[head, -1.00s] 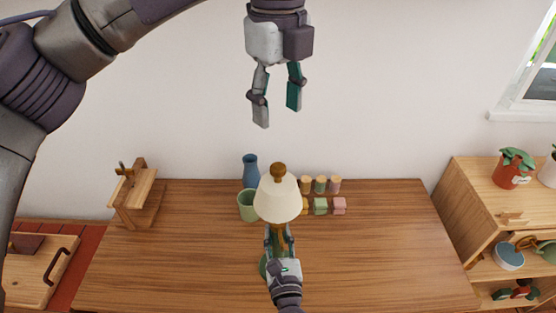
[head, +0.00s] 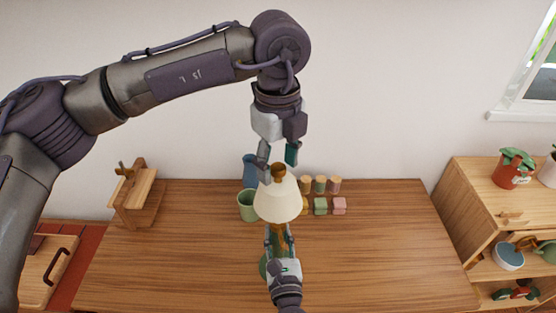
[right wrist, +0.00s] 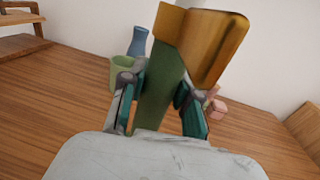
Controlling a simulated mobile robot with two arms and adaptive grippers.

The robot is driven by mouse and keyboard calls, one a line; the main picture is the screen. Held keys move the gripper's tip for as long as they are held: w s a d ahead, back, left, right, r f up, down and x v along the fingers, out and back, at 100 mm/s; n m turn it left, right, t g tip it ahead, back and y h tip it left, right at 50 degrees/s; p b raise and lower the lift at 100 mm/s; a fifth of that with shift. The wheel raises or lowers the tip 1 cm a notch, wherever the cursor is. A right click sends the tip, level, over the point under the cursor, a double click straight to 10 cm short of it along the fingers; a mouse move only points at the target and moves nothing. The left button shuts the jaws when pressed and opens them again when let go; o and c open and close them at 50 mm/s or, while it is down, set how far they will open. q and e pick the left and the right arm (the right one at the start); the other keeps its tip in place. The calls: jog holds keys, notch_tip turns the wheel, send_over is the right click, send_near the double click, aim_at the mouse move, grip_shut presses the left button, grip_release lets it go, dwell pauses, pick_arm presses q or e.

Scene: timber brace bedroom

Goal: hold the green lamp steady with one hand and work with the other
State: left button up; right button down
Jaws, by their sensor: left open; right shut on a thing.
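The green lamp has a cream shade (head: 278,201), a brown knob (head: 279,173) on top and a green base partly hidden behind my right gripper. It stands upright on the wooden table (head: 180,262). My right gripper (head: 279,234) is shut on the lamp below the shade. In the right wrist view its fingers flank the lamp's green body (right wrist: 163,92), under an ochre part (right wrist: 215,45). My left gripper (head: 277,162) points down, open, with its fingertips at the knob's height in the picture. I cannot tell whether they touch it.
A blue vase (head: 250,170) and a green cup (head: 247,206) stand close behind the lamp on the left. Several small coloured blocks (head: 320,206) and jars sit to its right. A wooden stand (head: 138,195) is at the table's back left. The table's right side is clear.

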pick_arm(q)
grip_shut()
notch_tip(320, 180, up, 8)
jog(key=shift+r, duration=0.1)
dwell(0.5)
grip_release()
notch_tip(320, 180, up, 12)
dwell(0.6)
